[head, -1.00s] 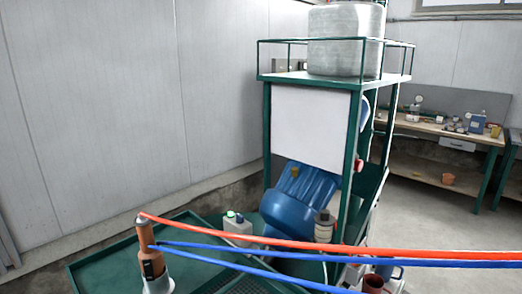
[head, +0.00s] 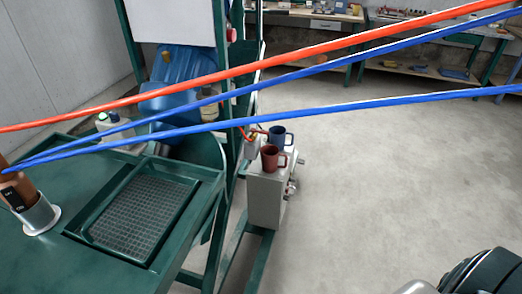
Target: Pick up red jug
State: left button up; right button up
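The red jug (head: 269,158) stands upright on top of a grey metal box (head: 266,200), near the middle of the head view. It looks like a dark red mug with its handle to the right. A blue jug (head: 277,135) stands close behind it, partly hidden by it. Neither of my grippers shows in the head view. A dark rounded part fills the lower right corner; I cannot tell what it is.
A green bench (head: 105,262) with a sunken grate (head: 140,215) fills the left. An orange hose (head: 330,47) and blue hoses (head: 350,110) cross the view from a brown spray tool (head: 22,194) in a holder. Grey floor (head: 400,170) at the right is clear.

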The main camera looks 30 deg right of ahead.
aim_at(270, 153)
jog(key=k+l+z, duration=0.1)
jog(key=k+l, duration=0.25)
jog(key=l+z, duration=0.15)
jog(key=l, duration=0.45)
jog(key=i+l+z, duration=0.2)
jog(key=l, duration=0.4)
jog(key=k, duration=0.05)
